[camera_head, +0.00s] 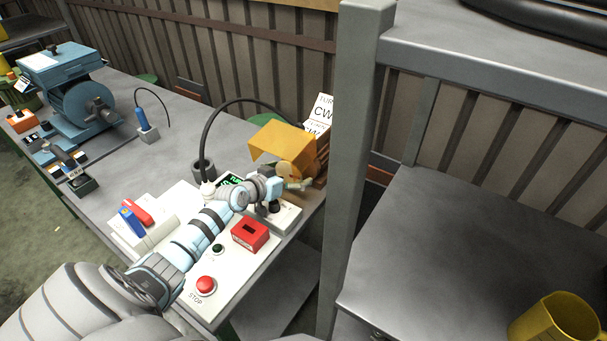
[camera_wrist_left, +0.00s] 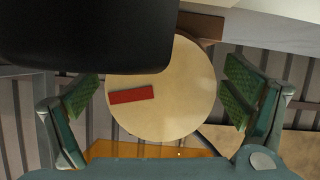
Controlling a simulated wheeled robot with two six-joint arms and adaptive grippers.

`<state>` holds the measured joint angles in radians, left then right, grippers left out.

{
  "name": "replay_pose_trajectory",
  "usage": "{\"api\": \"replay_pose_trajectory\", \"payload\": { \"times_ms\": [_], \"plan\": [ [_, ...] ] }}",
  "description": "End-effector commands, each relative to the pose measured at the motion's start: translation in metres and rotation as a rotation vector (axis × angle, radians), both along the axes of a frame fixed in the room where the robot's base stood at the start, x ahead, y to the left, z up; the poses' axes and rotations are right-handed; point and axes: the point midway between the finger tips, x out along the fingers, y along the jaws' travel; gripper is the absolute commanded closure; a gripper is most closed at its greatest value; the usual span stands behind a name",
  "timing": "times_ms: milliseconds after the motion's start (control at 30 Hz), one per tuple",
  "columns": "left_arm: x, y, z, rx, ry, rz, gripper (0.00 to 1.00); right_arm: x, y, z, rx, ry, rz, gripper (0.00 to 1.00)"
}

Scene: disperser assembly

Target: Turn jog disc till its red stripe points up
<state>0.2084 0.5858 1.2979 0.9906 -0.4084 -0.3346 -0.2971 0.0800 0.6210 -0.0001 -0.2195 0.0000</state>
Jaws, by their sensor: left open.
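The jog disc is a round beige disc (camera_wrist_left: 180,115) in the left wrist view, with its red stripe (camera_wrist_left: 131,95) lying left of centre, nearly level and tilted slightly. In the head view the disc (camera_head: 290,169) shows under the front of a yellow-orange housing, partly hidden by my left gripper (camera_head: 290,186). My left gripper is open, with a green-padded finger on each side of the disc in the wrist view. Gaps show between the pads and the disc rim. The stripe is too small to make out in the head view. My right gripper is not in view.
Below my left arm is a white panel with a red STOP button (camera_head: 205,285) and a red block (camera_head: 250,234). A yellow-orange housing (camera_head: 285,140) surrounds the disc's top. A grey post (camera_head: 352,170) stands to the right. A black cable arches behind the arm.

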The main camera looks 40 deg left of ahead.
Motion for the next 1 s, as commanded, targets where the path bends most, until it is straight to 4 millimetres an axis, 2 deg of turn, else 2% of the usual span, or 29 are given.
{"api": "replay_pose_trajectory", "payload": {
  "times_ms": [300,600,833,1000],
  "plan": [
    [0.003,0.000,0.000,0.002,-0.001,-0.001,0.08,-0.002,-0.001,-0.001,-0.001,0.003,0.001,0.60],
    [0.002,0.001,0.000,0.001,-0.001,0.001,0.54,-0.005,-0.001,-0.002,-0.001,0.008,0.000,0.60],
    [0.002,0.001,-0.001,-0.010,-0.002,0.001,0.55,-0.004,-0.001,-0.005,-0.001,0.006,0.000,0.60],
    [0.002,0.002,-0.003,-0.061,-0.005,0.002,0.55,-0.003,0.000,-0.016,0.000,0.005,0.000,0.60]
  ]
}}
